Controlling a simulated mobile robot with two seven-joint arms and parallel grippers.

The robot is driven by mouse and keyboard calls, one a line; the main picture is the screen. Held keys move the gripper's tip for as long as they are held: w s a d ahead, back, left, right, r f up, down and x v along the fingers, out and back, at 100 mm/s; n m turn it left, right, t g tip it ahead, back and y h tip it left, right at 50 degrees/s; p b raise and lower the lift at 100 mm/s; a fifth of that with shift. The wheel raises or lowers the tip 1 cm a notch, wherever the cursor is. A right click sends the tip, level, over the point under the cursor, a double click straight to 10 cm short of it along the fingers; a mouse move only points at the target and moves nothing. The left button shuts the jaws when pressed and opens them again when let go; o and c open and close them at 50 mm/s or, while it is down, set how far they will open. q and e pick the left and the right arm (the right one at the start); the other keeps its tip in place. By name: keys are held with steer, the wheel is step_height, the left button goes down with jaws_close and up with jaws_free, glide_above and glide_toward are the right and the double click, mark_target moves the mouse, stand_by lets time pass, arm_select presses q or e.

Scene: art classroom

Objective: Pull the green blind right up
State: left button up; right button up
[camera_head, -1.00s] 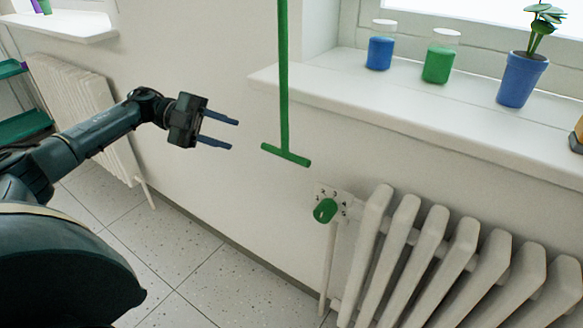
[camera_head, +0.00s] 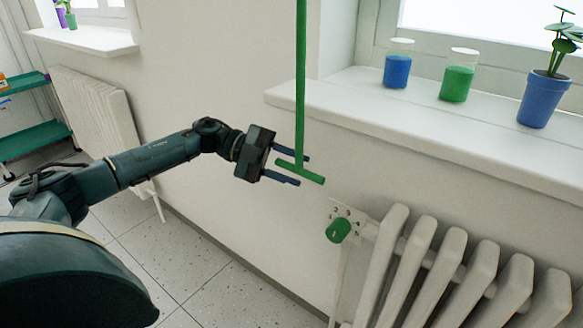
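A green pull strap (camera_head: 300,80) hangs down the wall left of the window and ends in a green T-shaped handle (camera_head: 313,178). The blind itself is out of view. My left gripper (camera_head: 303,171) comes in from the left at the handle. Its two dark blue fingers are apart, one above the handle bar and one below it. The strap passes in front of the upper finger in the picture. I cannot tell whether the fingers touch the handle. My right gripper is not in view.
The white windowsill (camera_head: 350,103) holds a blue jar (camera_head: 397,71), a green jar (camera_head: 456,82) and a potted plant (camera_head: 541,99). Below are a white radiator (camera_head: 470,275) and its green valve knob (camera_head: 338,230). The wall around the handle is clear.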

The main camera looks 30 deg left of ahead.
arm_select(q)
steer(key=shift+d, duration=0.1)
jaws_close()
stand_by(0.3)
